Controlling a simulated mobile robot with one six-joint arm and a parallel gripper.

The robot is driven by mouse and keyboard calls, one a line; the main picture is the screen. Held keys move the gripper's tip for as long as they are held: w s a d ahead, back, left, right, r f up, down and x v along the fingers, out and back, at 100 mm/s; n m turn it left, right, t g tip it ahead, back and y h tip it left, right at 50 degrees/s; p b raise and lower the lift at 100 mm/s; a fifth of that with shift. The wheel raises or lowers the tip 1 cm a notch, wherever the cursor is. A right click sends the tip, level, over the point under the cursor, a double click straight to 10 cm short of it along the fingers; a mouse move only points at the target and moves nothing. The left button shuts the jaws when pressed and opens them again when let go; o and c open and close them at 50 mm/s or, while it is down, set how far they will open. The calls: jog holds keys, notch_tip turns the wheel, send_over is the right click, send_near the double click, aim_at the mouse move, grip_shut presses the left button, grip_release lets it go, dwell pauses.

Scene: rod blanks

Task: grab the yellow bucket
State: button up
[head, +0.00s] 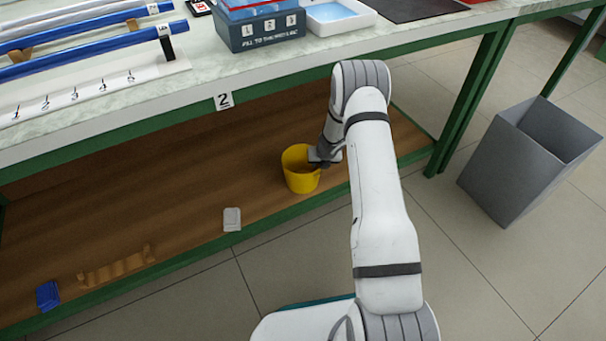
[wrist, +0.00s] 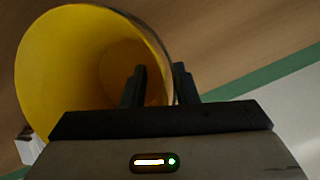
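The yellow bucket (head: 299,171) stands upright on the wooden lower shelf, near its front edge. My gripper (head: 322,157) is at the right side of the bucket's rim. In the wrist view, the bucket (wrist: 60,75) fills the upper left, its mouth facing the camera. There my gripper (wrist: 159,80) has one dark finger in front of the bucket's inside and the other just outside its right wall. The rim runs between the fingers, close to the right one. A gap shows between the left finger and the wall, so the fingers look open. The fingertips' depth is hard to tell.
The lower shelf (head: 180,180) also holds a small grey-white item (head: 232,219), a brown rack (head: 117,268) and a blue item (head: 47,295). The bench top (head: 230,70) overhangs the shelf. A grey bin (head: 510,165) stands on the floor at right.

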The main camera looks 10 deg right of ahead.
grip_shut()
jog(key=shift+r, duration=0.1)
dwell(0.4)
